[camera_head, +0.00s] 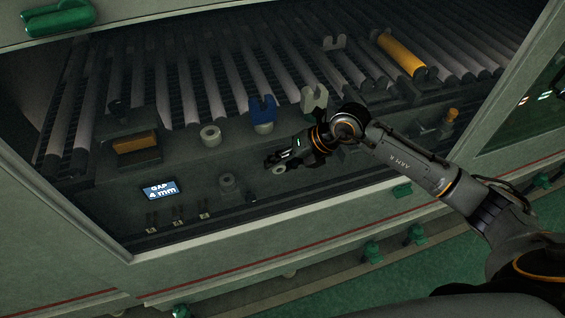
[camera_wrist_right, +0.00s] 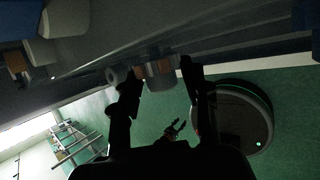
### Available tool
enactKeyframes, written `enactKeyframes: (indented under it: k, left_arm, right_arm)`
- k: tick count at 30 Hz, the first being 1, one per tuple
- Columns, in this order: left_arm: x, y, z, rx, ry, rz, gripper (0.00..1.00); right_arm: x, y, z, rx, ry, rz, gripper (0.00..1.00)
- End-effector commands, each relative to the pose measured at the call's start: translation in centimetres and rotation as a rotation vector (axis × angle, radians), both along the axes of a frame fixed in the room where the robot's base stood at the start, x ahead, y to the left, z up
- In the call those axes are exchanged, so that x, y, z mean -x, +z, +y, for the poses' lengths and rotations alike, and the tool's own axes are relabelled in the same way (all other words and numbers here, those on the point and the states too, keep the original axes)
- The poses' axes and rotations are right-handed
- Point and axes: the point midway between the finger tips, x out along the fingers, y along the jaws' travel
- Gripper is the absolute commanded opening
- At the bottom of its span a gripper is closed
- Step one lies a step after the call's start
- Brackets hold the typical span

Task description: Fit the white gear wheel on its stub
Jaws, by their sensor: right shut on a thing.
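My right gripper (camera_head: 283,157) reaches in from the right, over the front ledge of the machine. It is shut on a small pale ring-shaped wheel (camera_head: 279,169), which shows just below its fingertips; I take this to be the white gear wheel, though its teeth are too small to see. In the right wrist view a round part (camera_wrist_right: 160,76) sits between the two dark fingers, in shadow. A dark upright stub-like post (camera_head: 228,186) stands on the ledge to the left of the gripper, apart from the wheel. My left gripper is not in view.
A display (camera_head: 160,190) reads "GAP 4 mm". An orange roller (camera_head: 401,54) lies at the back right. Small pegs (camera_head: 178,215) line the front left.

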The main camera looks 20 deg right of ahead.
Motion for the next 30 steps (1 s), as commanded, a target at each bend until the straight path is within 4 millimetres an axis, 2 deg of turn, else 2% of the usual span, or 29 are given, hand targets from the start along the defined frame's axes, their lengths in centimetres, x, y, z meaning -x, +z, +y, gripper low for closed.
enactKeyframes:
  k: [24, 25, 28, 30]
  left_arm:
    - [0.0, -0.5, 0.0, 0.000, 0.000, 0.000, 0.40]
    - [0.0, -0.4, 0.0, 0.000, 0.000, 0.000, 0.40]
    - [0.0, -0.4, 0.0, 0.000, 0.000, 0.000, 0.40]
    - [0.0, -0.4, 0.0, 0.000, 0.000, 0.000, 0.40]
  right_arm:
    - [-1.3, 0.0, 0.1, -0.001, 0.000, -0.002, 0.02]
    - [-1.3, 0.1, 0.1, -0.001, 0.000, -0.002, 0.52]
    - [-1.3, 0.1, 0.1, -0.001, 0.001, -0.002, 0.72]
    - [-1.3, 0.1, 0.0, -0.001, 0.001, -0.002, 0.72]
